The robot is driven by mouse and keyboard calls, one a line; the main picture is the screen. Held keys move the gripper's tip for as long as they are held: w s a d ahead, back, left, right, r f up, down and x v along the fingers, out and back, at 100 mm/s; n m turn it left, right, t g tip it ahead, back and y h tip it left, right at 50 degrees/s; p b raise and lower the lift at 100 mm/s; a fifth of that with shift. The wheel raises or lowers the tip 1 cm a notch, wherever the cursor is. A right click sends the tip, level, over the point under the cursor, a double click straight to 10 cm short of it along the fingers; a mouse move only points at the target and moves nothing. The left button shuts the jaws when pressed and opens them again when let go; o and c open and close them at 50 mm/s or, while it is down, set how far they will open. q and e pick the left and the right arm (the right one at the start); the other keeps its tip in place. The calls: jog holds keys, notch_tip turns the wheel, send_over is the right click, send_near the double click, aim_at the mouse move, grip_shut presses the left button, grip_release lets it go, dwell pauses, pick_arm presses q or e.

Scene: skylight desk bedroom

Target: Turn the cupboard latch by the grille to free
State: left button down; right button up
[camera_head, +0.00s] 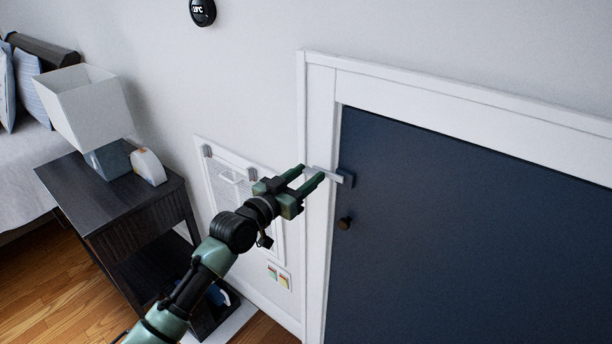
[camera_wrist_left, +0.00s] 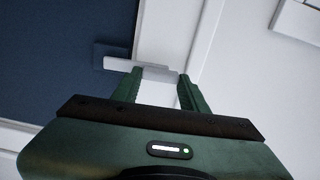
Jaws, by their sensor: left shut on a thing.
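The dark blue cupboard door (camera_head: 470,230) sits in a white frame at the right of the head view. Its latch (camera_head: 338,176), a pale bar on a dark plate, is at the door's upper left edge and reaches left across the frame. My left gripper (camera_head: 308,178) is shut on the bar's left end. The latch also shows in the left wrist view (camera_wrist_left: 122,65), its bar running between the fingers of my left gripper (camera_wrist_left: 160,85). The bar looks nearly level, tilted slightly. The white grille (camera_head: 226,182) is on the wall left of the frame, partly behind my gripper. My right gripper is out of view.
A dark nightstand (camera_head: 120,205) with a lamp (camera_head: 88,105) and a white clock-like object (camera_head: 148,166) stands at the left, near the bed (camera_head: 38,150). A switch plate (camera_head: 279,276) is low on the wall.

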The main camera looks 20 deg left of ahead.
pick_arm(q)
jog(key=n+p, duration=0.1)
jog(key=n, duration=0.1)
jog(key=shift+r+n, duration=0.1)
jog(key=shift+n, duration=0.3)
jog(key=n+p, duration=0.1)
jog(key=n, duration=0.4)
jog(key=shift+a+p, duration=0.15)
jog(key=shift+p, duration=0.2)
jog(key=n+p, duration=0.1)
jog(key=n, duration=0.4)
jog(key=shift+n, duration=0.4)
jog(key=shift+f+n+p, duration=0.15)
jog(key=shift+n+p, duration=0.15)
jog(key=shift+n, duration=0.65)
jog(key=shift+f+n+p, duration=0.15)
jog(key=shift+n+p, duration=0.15)
jog(key=shift+n, duration=0.65)
jog(key=c, duration=0.8)
grip_release()
jog(key=shift+o, duration=0.2)
jog(key=shift+a, duration=0.1)
